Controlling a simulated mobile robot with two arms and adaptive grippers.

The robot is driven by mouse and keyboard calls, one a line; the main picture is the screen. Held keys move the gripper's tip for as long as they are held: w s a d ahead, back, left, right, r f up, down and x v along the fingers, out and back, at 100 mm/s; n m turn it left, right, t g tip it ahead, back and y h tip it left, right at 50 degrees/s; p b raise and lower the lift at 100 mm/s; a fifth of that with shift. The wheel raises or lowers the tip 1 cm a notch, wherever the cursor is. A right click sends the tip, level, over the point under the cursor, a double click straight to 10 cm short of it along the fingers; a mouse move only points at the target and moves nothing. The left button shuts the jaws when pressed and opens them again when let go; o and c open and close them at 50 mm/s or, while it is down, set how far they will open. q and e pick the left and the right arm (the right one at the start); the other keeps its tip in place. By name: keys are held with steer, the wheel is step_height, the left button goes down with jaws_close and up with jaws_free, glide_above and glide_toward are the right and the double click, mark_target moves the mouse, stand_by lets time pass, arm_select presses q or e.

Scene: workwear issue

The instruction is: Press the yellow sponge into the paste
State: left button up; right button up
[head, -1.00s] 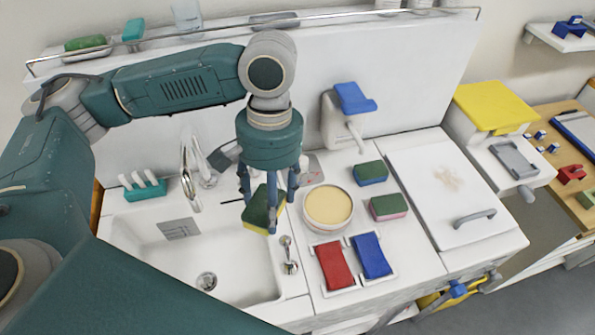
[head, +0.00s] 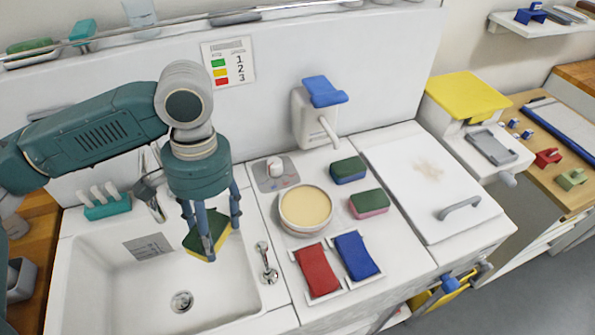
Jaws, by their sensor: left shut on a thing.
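My left gripper (head: 211,240) points down and is shut on the yellow sponge (head: 220,243), which has a dark green top layer. It holds the sponge tilted above the right part of the sink (head: 90,285). The paste (head: 305,207) is a pale yellow surface in a round tub (head: 303,231) on the white counter, to the right of the sponge and apart from it. The tub is open. My right gripper is not in view.
A blue sponge (head: 348,174) and a pink sponge (head: 369,209), both green-topped, lie right of the tub. Red (head: 317,271) and blue (head: 357,256) cloths lie in front. A dispenser (head: 310,125) stands behind. A tap handle (head: 266,262) is near the sink's right edge.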

arm_select(q)
steer(key=w+d+m, duration=0.1)
steer(key=m, duration=0.1)
steer(key=w+d+m, duration=0.1)
steer(key=m, duration=0.1)
steer(key=w+d+m, duration=0.1)
steer(key=m, duration=0.1)
steer(key=shift+w+f+m+t+y, duration=0.1)
steer(key=shift+f+m+t+y, duration=0.3)
steer(key=w+d+r+m+t+h+p, duration=0.15)
steer(key=w+d+m, duration=0.4)
steer(key=m, duration=0.95)
steer(key=w+d+m+t+h+p, duration=0.15)
steer(key=w+d+m, duration=0.4)
steer(key=m, duration=0.85)
steer(key=shift+y, duration=0.5)
steer(key=f+b, duration=0.2)
steer(key=d+f+b, duration=0.1)
steer(key=b, duration=0.1)
steer(key=s+f+b, duration=0.1)
steer(key=f+b, duration=0.1)
steer(key=shift+d+f, duration=0.35)
steer(key=shift+f, duration=0.5)
steer(key=shift+s+f+p, duration=0.15)
steer(key=shift+p, duration=0.2)
stand_by(0.5)
step_height(320, 180, up, 7)
steer(key=p, duration=0.8)
